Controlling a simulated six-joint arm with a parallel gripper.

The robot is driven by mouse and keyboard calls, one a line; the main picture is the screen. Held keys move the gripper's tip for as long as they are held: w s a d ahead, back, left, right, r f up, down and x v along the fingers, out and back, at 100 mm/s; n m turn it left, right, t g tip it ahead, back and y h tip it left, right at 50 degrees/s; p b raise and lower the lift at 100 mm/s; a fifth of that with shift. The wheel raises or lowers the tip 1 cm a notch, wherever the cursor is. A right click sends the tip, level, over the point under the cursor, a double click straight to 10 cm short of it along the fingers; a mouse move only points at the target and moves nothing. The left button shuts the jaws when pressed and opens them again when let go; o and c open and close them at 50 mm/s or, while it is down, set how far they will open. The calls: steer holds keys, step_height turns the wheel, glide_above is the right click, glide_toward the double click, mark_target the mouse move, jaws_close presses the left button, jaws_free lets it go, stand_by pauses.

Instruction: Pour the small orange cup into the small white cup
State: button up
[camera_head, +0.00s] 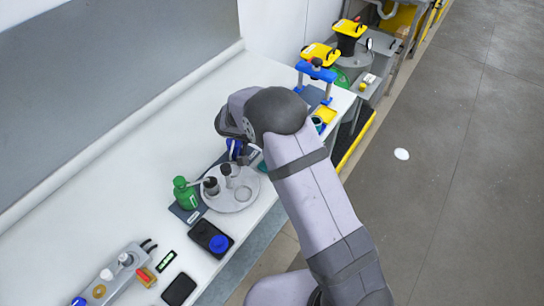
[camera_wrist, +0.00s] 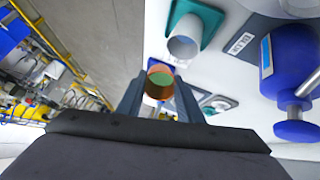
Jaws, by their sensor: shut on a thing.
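My gripper (camera_wrist: 158,96) is shut on a small orange cup (camera_wrist: 160,70) in the wrist view, with a dark finger on either side. The cup's round rim faces the camera, and its inside looks orange above and greenish below. A small white cup (camera_wrist: 184,46) stands on a teal square base just above and right of the orange cup in that view; the two look apart. Whether the orange cup is tilted, I cannot tell. In the head view my arm hides the orange cup and the fingers, and I cannot make out the white cup.
A blue bottle (camera_wrist: 287,62) stands at the right of the wrist view. In the head view a green bottle (camera_head: 186,195), a round grey plate (camera_head: 243,195) and a dark tray with a blue round piece (camera_head: 219,243) stand nearby. The table's left rear is clear.

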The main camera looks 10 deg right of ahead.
steer(key=shift+s+a+r+t+h+b, duration=0.15)
steer(key=shift+t+h, duration=0.15)
steer(key=shift+h, duration=0.2)
steer(key=shift+a+r+t+h+b, duration=0.15)
steer(key=shift+t+h, duration=0.15)
steer(key=shift+h, duration=0.2)
stand_by(0.6)
steer(key=shift+a+f+t+h+b, duration=0.1)
steer(key=shift+f+t+h+b, duration=0.45)
steer(key=shift+f+h, duration=0.25)
stand_by(0.5)
steer(key=shift+s+a+r+t+h+p, duration=0.15)
steer(key=shift+r+t+h+p, duration=0.3)
steer(key=shift+r+h, duration=0.4)
stand_by(0.6)
steer(key=shift+s+a+r+t+h+b, duration=0.1)
steer(key=shift+a+r+t+h+b, duration=0.2)
steer(key=shift+r+b, duration=0.5)
steer(key=shift+s+a+r+h+b, duration=0.1)
steer(key=shift+r+h+b, duration=0.25)
steer(key=shift+r+b, duration=0.35)
steer(key=shift+a+r+t+h+b, duration=0.15)
steer(key=shift+r+t+h+b, duration=0.25)
steer(key=shift+r+b, duration=0.65)
